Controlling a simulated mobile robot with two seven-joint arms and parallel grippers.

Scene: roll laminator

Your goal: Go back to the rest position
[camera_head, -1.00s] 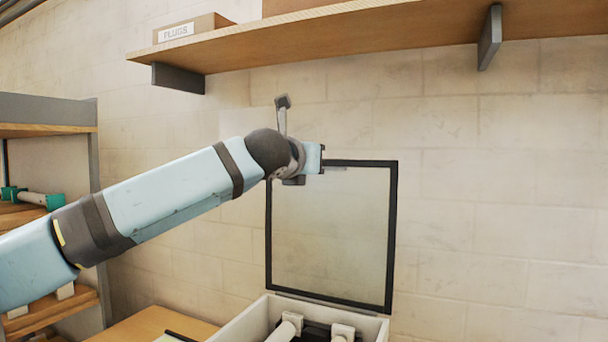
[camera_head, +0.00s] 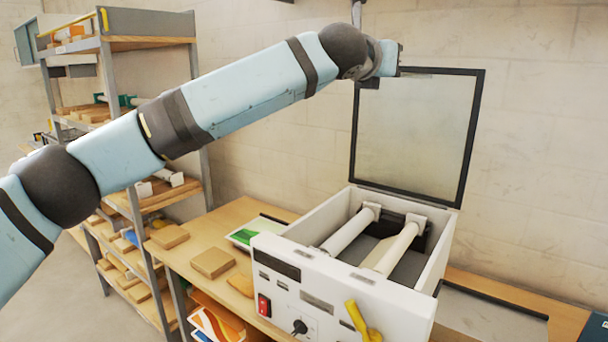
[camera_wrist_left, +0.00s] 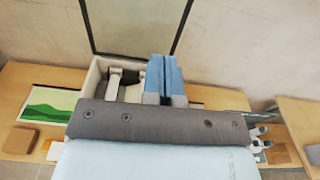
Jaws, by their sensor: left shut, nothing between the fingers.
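The laminator (camera_head: 345,290) is a white box on the bench, with two pale rollers (camera_head: 395,250) inside, a red switch and a yellow lever on its front. Its black-framed clear lid (camera_head: 415,135) stands upright and open at the back. My left arm comes in from the left, raised high, and my left gripper (camera_head: 398,68) overlaps the lid's top left corner; I cannot tell whether they touch. In the left wrist view my left gripper (camera_wrist_left: 165,58) has its blue fingers shut together with nothing between them, in front of the laminator.
A shelf unit (camera_head: 200,130) with boxes and rollers stands at the left. The wooden bench (camera_head: 195,235) holds brown blocks (camera_head: 212,263) and a green-printed sheet (camera_head: 245,234) left of the laminator. A dark-framed panel (camera_head: 490,318) lies to its right. A block wall is behind.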

